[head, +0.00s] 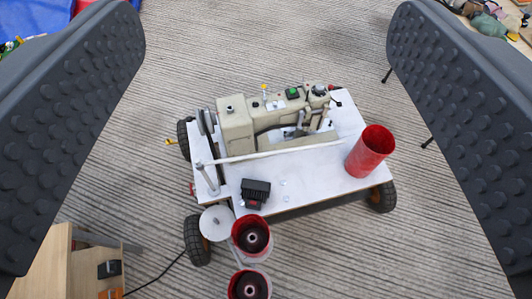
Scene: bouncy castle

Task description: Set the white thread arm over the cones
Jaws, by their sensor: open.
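The white thread arm (275,153) is a thin white rod in the head view. It runs from a small post (208,178) at the left of the white cart top, rightward across the front of the beige sewing machine (237,128). Its right end is near the red cylinder. Two red thread cones with dark centres, an upper one (251,236) and a lower one (249,285), stand at the bottom, off the cart's front edge. The rod is not above them. My gripper (265,25) is open and empty, its dark studded fingers wide apart on either side of the cart.
The white cart top (325,172) has black wheels. A red cylinder (371,151) stands at its right, and a black pedal-like block (255,193) lies in front. A white disc (216,223) is beside the cones. A wooden box (45,265) is at bottom left. Grey ribbed floor is clear behind.

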